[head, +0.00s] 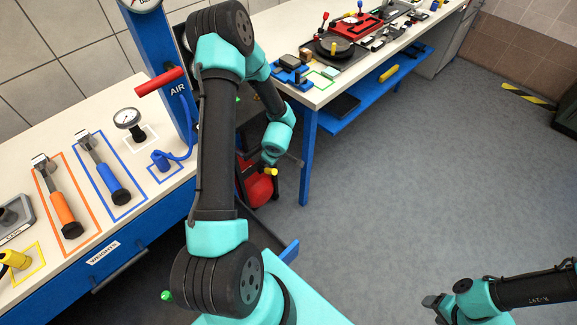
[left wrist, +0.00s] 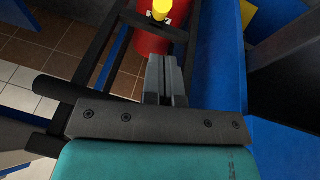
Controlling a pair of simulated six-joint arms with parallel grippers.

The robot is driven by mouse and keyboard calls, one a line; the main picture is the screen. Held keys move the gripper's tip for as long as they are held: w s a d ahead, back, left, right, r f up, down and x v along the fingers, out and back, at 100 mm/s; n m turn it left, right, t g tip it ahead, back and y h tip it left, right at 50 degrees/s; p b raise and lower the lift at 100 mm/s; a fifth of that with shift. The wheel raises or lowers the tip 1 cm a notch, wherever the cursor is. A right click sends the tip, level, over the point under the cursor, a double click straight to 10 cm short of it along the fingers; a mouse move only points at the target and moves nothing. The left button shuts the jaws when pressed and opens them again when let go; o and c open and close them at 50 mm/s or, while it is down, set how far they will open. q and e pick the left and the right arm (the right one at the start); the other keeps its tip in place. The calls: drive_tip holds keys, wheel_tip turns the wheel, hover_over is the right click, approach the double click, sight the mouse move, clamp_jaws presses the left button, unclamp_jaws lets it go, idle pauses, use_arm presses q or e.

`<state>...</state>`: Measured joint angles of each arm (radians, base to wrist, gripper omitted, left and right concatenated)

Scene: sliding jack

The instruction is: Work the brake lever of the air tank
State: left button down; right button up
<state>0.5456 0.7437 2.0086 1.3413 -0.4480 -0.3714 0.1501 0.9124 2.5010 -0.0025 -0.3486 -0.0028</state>
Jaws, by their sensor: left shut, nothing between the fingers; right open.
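The red air tank (head: 260,188) stands low between the two benches, partly hidden behind my left arm. A yellow-tipped part (head: 271,171) shows at its top; I cannot tell whether it is the brake lever. In the left wrist view the red tank (left wrist: 152,44) is at the top, with the yellow part (left wrist: 161,9) beyond my fingers. My left gripper (left wrist: 166,60) is shut and empty, pointing toward the tank, apparently short of the yellow part. My right gripper (head: 435,304) is open and empty over the floor at the lower right.
A workbench (head: 60,140) with orange and blue handled tools is on the left, with a blue post (head: 155,50) and red handle (head: 160,82). A second bench (head: 318,92) with blue legs stands behind. Dark bars (left wrist: 100,62) lie beside the left gripper. The grey floor (head: 400,190) is clear.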

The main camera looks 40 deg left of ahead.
sight(272, 169)
use_arm(q)
drive_tip(key=shift+s+a+f, duration=0.1)
drive_tip(key=x, duration=0.9)
drive_tip(key=shift+f, duration=0.4)
